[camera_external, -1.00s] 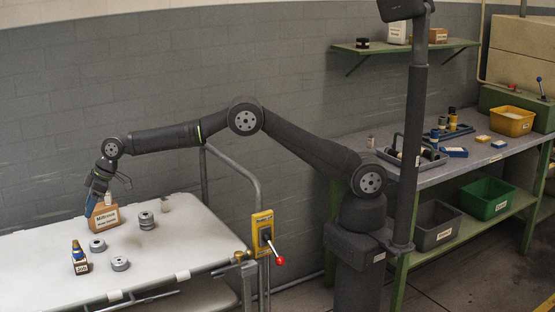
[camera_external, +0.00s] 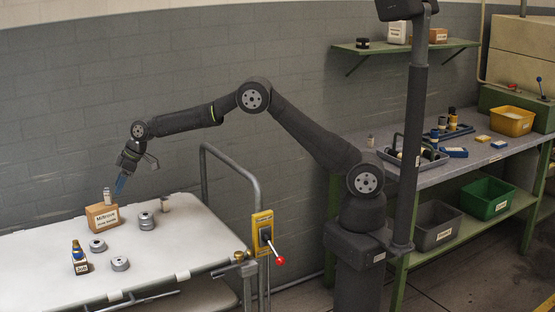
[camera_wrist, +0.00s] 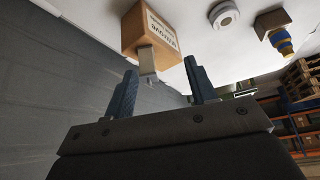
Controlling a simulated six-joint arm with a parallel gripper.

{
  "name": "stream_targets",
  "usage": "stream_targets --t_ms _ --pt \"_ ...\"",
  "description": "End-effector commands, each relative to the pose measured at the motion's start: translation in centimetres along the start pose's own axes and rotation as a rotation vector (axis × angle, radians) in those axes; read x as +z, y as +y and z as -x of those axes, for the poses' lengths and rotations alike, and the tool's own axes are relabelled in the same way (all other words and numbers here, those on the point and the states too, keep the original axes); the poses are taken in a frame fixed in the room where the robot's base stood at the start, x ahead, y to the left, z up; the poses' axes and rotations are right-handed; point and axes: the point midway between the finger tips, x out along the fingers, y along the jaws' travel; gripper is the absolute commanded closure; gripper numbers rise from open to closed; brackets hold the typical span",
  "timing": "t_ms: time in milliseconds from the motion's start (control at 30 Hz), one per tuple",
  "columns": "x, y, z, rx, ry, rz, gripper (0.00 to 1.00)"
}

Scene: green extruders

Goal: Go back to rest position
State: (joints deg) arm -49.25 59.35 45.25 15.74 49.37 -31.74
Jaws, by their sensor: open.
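My gripper (camera_external: 122,183) is open and empty in the external view, raised above the back of the white table (camera_external: 50,262). In the wrist view its two blue fingers (camera_wrist: 160,90) stand apart with nothing between them. A labelled tan box (camera_external: 102,217) sits on the table, below and to the left of the gripper. It also shows at the top of the wrist view (camera_wrist: 150,28). A small bottle-like item (camera_external: 107,196) stands on top of the box, apart from the fingers.
A workbench with bins (camera_external: 487,198) is further right.

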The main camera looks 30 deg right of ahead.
Motion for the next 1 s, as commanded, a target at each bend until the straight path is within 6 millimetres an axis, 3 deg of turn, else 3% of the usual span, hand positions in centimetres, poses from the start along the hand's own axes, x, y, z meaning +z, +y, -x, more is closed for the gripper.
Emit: stream_targets --t_ms 600,800,1000 --pt "7.5 9.5 2.7 0.03 0.003 -0.052 0.49" --pt "9.5 11.5 3.3 0.038 0.003 -0.063 0.49" --pt "10.3 12.3 3.7 0.042 0.006 -0.068 0.49"
